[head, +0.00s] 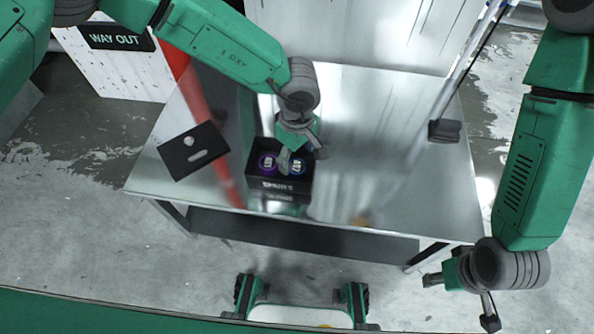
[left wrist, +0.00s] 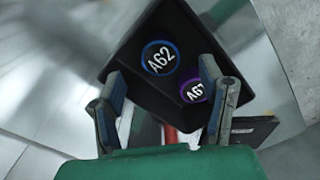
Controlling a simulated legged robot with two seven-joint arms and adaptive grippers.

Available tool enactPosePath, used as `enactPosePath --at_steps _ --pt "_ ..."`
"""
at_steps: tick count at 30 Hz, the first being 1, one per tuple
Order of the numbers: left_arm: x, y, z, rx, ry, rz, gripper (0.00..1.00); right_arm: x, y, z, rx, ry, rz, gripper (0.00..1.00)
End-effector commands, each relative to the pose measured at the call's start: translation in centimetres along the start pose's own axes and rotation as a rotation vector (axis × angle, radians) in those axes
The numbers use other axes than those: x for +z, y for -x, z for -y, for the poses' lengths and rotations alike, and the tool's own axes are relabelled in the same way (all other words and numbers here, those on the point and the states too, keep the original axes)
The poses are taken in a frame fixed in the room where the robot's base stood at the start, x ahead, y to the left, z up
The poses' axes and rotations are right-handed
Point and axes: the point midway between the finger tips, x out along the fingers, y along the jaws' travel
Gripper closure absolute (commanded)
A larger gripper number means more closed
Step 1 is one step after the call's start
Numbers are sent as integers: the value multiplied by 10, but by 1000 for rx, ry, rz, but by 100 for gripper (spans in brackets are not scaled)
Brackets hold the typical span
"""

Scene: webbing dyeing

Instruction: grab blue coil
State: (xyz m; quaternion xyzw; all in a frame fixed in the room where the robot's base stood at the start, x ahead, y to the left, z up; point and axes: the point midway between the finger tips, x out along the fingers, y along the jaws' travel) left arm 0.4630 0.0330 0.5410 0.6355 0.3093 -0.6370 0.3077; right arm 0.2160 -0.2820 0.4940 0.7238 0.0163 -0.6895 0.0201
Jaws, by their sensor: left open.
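The blue coil (head: 298,167), a dark disc with a blue rim, lies in a black box (head: 280,186) on the metal table. In the left wrist view the blue coil (left wrist: 160,57) reads A62. A purple-rimmed coil (head: 267,163) lies beside it and reads A61 in the left wrist view (left wrist: 194,91). My left gripper (head: 302,155) is open above the box and partly hides the blue coil in the head view. Its fingers (left wrist: 160,85) are spread and empty, with the coil between and beyond them. My right gripper (head: 461,301) is open and empty, off the table's front right corner.
A flat black panel (head: 182,163) with a white dot and slot lies left of the box. A dark block (head: 444,131) is at the table's right edge. The tabletop (head: 350,110) right of the box is largely clear. A WAY OUT sign (head: 115,38) stands behind left.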

Motion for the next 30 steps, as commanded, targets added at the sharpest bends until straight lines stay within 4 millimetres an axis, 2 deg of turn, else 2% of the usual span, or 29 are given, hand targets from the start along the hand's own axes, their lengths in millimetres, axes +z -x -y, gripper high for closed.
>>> enactPosePath --at_steps 5,13,20,21,23,24,25,30 --pt "0 -14 -1 2 0 -1 37 0 -8 0 0 0 0 60" --pt "2 -53 0 0 -1 -1 37 2 -30 0 0 0 0 60" --pt "1 -54 -1 2 0 -1 37 1 -29 0 0 0 0 60" --pt "1 -54 -1 2 0 -1 44 1 -29 0 0 0 0 60" --pt "1 -54 -1 1 0 -1 65 1 -29 0 0 0 0 60" --pt "1 -54 -1 1 0 -1 79 1 -29 0 0 0 0 60" --pt "1 -54 -1 1 0 -1 88 1 -29 0 0 0 0 60" --pt "1 -54 -1 1 0 -1 88 1 -29 0 0 0 0 60"
